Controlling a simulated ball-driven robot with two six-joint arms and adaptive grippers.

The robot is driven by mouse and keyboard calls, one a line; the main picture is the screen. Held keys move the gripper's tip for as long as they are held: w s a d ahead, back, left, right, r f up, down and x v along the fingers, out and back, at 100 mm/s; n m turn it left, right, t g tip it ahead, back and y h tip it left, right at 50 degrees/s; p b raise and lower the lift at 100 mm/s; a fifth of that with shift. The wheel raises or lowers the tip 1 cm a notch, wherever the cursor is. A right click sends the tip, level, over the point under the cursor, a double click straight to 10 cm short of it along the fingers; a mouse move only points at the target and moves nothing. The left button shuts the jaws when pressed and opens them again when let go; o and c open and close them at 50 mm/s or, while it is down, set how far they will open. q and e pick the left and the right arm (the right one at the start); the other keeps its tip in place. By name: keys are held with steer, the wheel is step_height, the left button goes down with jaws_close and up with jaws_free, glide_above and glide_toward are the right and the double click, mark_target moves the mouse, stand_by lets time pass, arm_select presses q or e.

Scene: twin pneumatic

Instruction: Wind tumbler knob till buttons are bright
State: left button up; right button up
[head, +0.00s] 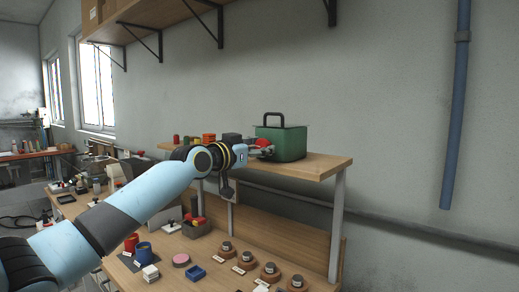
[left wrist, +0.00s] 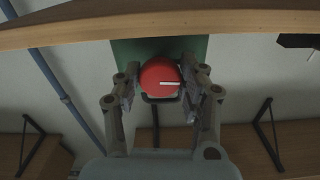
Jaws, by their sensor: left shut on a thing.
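The tumbler is a green box (head: 289,143) with a black handle on top, standing on the raised wooden shelf. Its red round knob (left wrist: 160,78) with a white pointer line faces my left wrist camera; the knob also shows in the head view (head: 263,143). My left gripper (left wrist: 161,82) is shut on the knob, one finger on each side of it. It comes at the box from the left in the head view (head: 259,149). No buttons can be made out on the box. My right gripper is not in view.
The raised shelf (head: 318,165) holds several small red, orange and green items left of the box. The bench below carries several round wooden-based pieces (head: 270,272), a blue tray (head: 195,273) and cups. A blue pipe (head: 455,110) runs down the wall at right.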

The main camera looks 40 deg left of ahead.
arm_select(q)
steer(key=m+b, duration=1.2)
steer(key=m, duration=1)
steer(key=shift+a+m+b, duration=0.1)
steer(key=shift+m+b, duration=0.2)
steer(key=shift+b, duration=0.1)
steer(key=shift+m, duration=2)
steer(key=o, duration=1.2)
steer(key=shift+r, duration=0.15)
